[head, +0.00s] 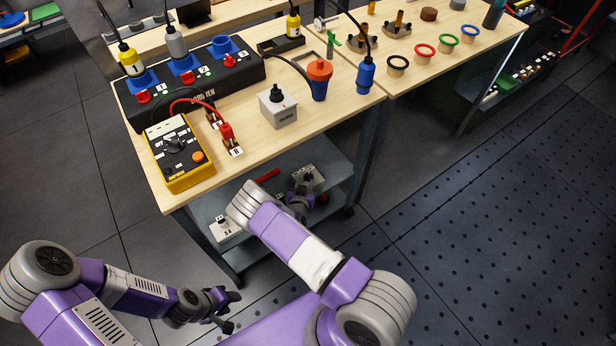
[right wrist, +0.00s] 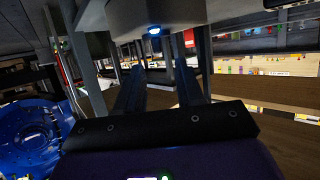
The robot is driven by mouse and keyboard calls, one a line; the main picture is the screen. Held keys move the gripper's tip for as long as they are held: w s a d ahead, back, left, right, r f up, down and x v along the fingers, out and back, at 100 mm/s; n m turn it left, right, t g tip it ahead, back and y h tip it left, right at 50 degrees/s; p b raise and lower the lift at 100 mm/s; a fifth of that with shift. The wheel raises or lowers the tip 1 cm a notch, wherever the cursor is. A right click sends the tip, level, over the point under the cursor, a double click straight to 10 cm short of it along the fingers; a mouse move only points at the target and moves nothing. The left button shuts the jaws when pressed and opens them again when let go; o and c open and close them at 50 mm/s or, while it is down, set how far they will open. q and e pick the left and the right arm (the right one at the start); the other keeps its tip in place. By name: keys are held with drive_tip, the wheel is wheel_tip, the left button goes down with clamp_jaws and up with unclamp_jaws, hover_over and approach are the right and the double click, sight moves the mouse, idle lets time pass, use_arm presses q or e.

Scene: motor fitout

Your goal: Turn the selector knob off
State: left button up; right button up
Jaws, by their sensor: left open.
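A light grey box (head: 279,110) with a black knob (head: 277,93) on top stands on the wooden table. Its label is too small to read, and so is the knob's setting. Smaller knob boxes sit on the lower shelf: one at the left (head: 222,226) and one at the right (head: 310,176). My right gripper (head: 299,200) is below tabletop height, by the right shelf box, partly hidden by my arm. In the right wrist view its fingers (right wrist: 160,75) are apart with nothing seen between them. My left gripper (head: 224,308) is open and empty, low over the floor at the front.
A yellow meter (head: 178,155) with a dial, a red plug (head: 228,134) and a blue-orange connector (head: 319,78) surround the grey box. A black socket strip (head: 195,82) lies behind. Coloured rings (head: 424,50) lie at right. The table edge and legs stand near my right arm.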

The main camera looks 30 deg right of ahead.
sight(308, 176)
drive_tip(key=b+x, duration=0.2)
drive_tip(key=x, duration=0.3)
drive_tip(key=shift+w+d+f, duration=0.2)
drive_tip(key=shift+d+f, duration=0.05)
clamp_jaws()
